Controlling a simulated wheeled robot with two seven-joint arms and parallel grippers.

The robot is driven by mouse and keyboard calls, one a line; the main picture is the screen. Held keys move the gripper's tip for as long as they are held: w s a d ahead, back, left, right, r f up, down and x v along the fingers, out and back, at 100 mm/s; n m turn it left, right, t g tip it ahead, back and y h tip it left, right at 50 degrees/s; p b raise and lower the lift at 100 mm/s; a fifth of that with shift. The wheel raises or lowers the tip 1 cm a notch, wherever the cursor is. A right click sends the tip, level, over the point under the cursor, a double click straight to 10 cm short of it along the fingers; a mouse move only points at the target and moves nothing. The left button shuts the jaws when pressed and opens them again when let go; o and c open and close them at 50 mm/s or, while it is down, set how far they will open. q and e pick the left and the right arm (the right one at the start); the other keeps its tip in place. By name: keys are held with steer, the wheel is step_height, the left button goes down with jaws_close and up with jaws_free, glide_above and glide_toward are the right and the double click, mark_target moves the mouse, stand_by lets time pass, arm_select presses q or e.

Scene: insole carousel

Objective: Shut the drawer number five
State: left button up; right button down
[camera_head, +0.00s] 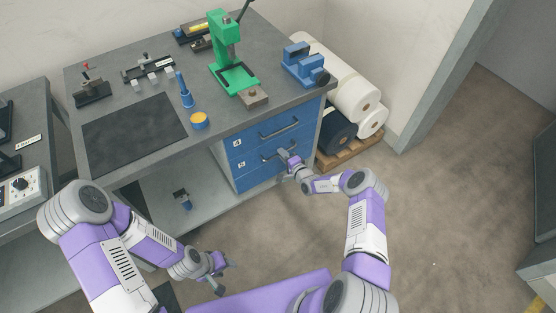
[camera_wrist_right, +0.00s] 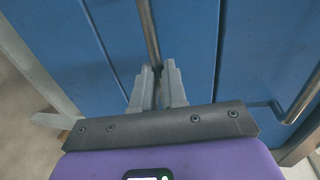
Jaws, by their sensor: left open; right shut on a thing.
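The blue drawer unit (camera_head: 268,133) sits under the right end of the workbench. Two drawer fronts show there, each with a small white number plate and a dark bar handle; the digits are too small to read surely. My right gripper (camera_head: 287,156) is at the handle of the lower drawer (camera_head: 252,175). In the right wrist view, the fingers of my right gripper (camera_wrist_right: 156,88) are shut on the handle bar (camera_wrist_right: 150,35) in front of the blue fronts. Whether that drawer stands out is hard to tell. My left gripper (camera_head: 221,275) is open and empty, low in front of the bench.
Rolls (camera_head: 345,95) lie on a pallet right of the drawers. The floor (camera_head: 440,200) at right is clear.

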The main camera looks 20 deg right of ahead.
steer(key=shift+w+r, duration=0.1)
steer(key=shift+r, duration=0.05)
steer(key=c, duration=1.2)
jaws_free()
steer(key=shift+w, duration=0.15)
steer(key=p+v, duration=0.3)
steer(key=v, duration=0.4)
steer(key=shift+s, duration=0.35)
